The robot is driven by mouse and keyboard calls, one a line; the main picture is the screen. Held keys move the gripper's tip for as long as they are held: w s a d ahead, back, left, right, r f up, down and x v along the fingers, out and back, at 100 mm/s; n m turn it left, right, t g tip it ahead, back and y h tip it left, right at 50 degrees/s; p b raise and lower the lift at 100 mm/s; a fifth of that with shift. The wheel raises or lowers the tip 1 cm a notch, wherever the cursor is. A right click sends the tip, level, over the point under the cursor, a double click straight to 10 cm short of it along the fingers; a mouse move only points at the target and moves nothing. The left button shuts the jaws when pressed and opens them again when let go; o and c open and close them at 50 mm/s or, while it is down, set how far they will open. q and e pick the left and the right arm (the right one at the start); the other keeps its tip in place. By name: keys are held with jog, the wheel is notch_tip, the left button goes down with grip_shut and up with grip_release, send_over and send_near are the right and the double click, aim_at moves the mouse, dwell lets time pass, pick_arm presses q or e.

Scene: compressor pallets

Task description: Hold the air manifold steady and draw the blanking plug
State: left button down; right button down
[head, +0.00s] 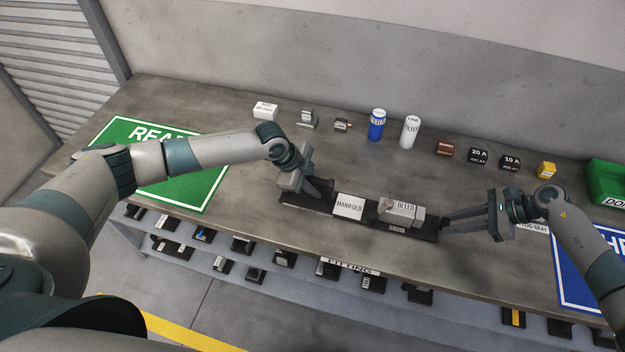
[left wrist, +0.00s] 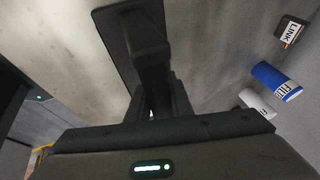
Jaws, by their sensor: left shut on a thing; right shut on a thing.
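The air manifold (head: 349,207) is a long dark bar on the bench, with a white MANIFOLD label and a grey block marked BLEED on its right half. My left gripper (head: 322,190) is shut on the manifold's left end. In the left wrist view, the dark upright grip of the manifold (left wrist: 148,55) runs between the fingers. My right gripper (head: 449,222) lies level at the manifold's right end, its fingers closed on the blanking plug there. The plug is hidden by the fingertips, so how deep it sits cannot be told.
Behind stand a white box (head: 265,110), a blue filter (head: 377,125), a white filter (head: 410,132), relays (head: 477,156) and a yellow block (head: 545,170). A green mat (head: 185,190) lies left; a blue mat (head: 572,275) and green bin (head: 606,181) are right. A shelf of parts runs below.

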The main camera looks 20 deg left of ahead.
pick_arm(q)
jog(key=shift+s+f, duration=0.3)
jog(key=shift+f, duration=0.1)
pick_arm(e)
jog(key=shift+d, duration=0.4)
pick_arm(q)
jog(key=c, duration=1.5)
grip_release()
jog(key=shift+a+r, duration=0.25)
jog(key=shift+r, duration=0.25)
pick_arm(e)
jog(key=shift+d+f, duration=0.1)
pick_arm(q)
jog(key=v, duration=1.1)
jog(key=shift+w+r, duration=0.2)
jog(key=shift+r, duration=0.05)
